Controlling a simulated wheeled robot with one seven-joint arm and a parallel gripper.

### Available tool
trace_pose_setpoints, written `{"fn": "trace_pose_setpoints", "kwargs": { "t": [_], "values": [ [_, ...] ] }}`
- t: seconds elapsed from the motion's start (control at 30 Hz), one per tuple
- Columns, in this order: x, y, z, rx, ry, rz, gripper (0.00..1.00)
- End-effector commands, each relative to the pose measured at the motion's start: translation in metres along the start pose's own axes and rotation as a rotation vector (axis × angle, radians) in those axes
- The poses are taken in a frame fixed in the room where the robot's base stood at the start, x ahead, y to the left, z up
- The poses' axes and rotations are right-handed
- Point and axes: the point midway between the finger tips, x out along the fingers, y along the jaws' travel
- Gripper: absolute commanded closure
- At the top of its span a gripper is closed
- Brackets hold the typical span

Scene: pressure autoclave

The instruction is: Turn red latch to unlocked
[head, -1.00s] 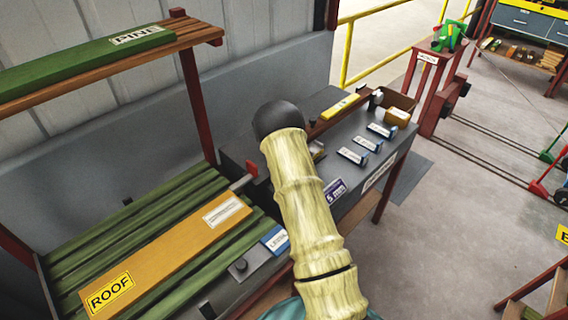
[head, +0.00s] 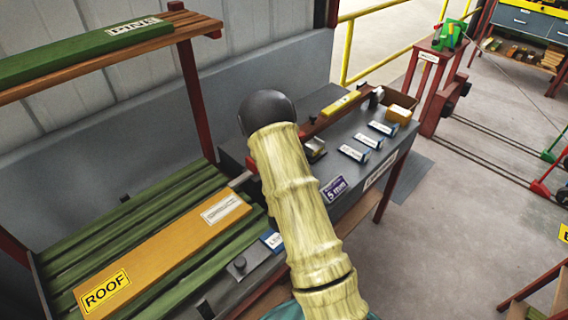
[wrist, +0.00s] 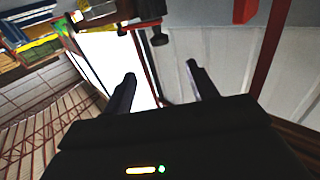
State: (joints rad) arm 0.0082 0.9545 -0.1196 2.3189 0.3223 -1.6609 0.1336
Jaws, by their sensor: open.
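I cannot make out the red latch for sure in either current view. In the head view, a short grey rod (head: 240,179) shows at the seam between the green slatted bed and the grey bench, and my arm covers the spot at its right end. My arm (head: 295,200) rises across the middle of the head view, and its fingers are not visible there. In the wrist view, my gripper (wrist: 161,72) has two dark fingers spread well apart, with nothing between them but a bright background.
An orange ROOF board (head: 160,255) lies on the green slats (head: 75,262). A shelf with a green board (head: 90,48) overhangs at the left. The grey bench (head: 340,125) holds several labelled blocks and a yellow bar (head: 341,103). Open floor (head: 470,210) lies to the right.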

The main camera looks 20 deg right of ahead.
Motion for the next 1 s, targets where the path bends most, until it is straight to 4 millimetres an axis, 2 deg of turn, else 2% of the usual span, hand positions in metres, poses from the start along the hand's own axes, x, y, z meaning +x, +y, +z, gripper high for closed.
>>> {"fn": "trace_pose_setpoints", "kwargs": {
  "t": [0.17,0.47,0.63,0.77,1.0],
  "values": [
    [0.0,0.0,0.0,0.0,0.0,0.0,0.42],
    [0.001,-0.005,-0.004,0.016,-0.074,-0.008,0.99],
    [-0.007,-0.017,-0.01,0.038,-0.246,-0.038,1.0],
    [-0.024,-0.028,-0.015,0.042,-0.41,-0.077,1.0],
    [-0.077,-0.044,-0.027,0.006,-0.704,-0.169,1.0]
  ]
}}
